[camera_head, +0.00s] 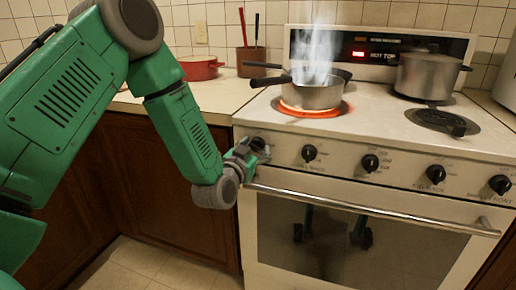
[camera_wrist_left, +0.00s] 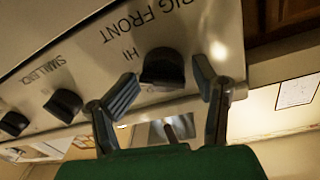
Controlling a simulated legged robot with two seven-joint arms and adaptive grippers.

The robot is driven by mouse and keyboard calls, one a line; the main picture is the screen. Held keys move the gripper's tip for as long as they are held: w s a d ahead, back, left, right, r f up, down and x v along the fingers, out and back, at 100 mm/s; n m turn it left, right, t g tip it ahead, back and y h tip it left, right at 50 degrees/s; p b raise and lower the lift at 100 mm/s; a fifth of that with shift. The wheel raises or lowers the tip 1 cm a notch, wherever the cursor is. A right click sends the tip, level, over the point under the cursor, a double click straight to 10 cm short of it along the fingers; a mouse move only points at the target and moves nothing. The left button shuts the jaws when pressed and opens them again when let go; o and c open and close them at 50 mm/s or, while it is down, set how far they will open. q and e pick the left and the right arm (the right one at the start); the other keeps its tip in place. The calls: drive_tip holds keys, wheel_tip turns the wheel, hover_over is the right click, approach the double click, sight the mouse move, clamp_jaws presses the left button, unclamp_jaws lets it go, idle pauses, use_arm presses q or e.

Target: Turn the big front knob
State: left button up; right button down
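The big front knob (camera_head: 257,144) is the black knob at the far left of the white stove's front panel. In the left wrist view it is the black knob (camera_wrist_left: 162,67) beside the upside-down words "BIG FRONT" and "HI". My left gripper (camera_head: 248,152) is right at this knob, partly covering it in the head view. In the left wrist view my left gripper (camera_wrist_left: 166,88) is open, with one finger on each side of the knob. A gap seems to show on both sides; contact is not clear. My right gripper is not in view.
A steaming saucepan (camera_head: 312,94) stands on the glowing front-left burner (camera_head: 285,108). A pot (camera_head: 426,76) stands at the back right. More knobs, such as this one (camera_head: 309,153), line the panel. The oven handle (camera_head: 370,209) runs just below. A red pot (camera_head: 200,68) sits on the left counter.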

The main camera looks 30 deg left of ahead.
use_arm(q)
drive_tip(key=shift+s+a+f, duration=0.1)
drive_tip(key=shift+a+f, duration=0.05)
drive_tip(key=shift+a, duration=0.45)
drive_tip(key=c, duration=0.9)
drive_tip(key=shift+d, duration=0.4)
drive_tip(key=shift+a+n, duration=0.2)
drive_tip(key=shift+n, duration=0.7)
drive_tip(key=n, duration=0.2)
drive_tip(key=shift+d+n, duration=0.1)
drive_tip(key=shift+n, duration=0.2)
drive_tip(key=n, duration=0.4)
drive_tip(key=shift+n+t+y+b, duration=0.3)
drive_tip(key=shift+n+y, duration=0.1)
drive_tip(key=n+b, duration=0.1)
drive_tip(key=n, duration=0.3)
drive_tip(key=shift+n, duration=0.4)
drive_tip(key=n+y+b, duration=0.1)
drive_tip(key=n, duration=0.3)
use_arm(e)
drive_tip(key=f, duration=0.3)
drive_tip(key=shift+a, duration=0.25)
use_arm(q)
drive_tip(key=shift+n+b, duration=0.3)
drive_tip(key=shift+n, duration=0.2)
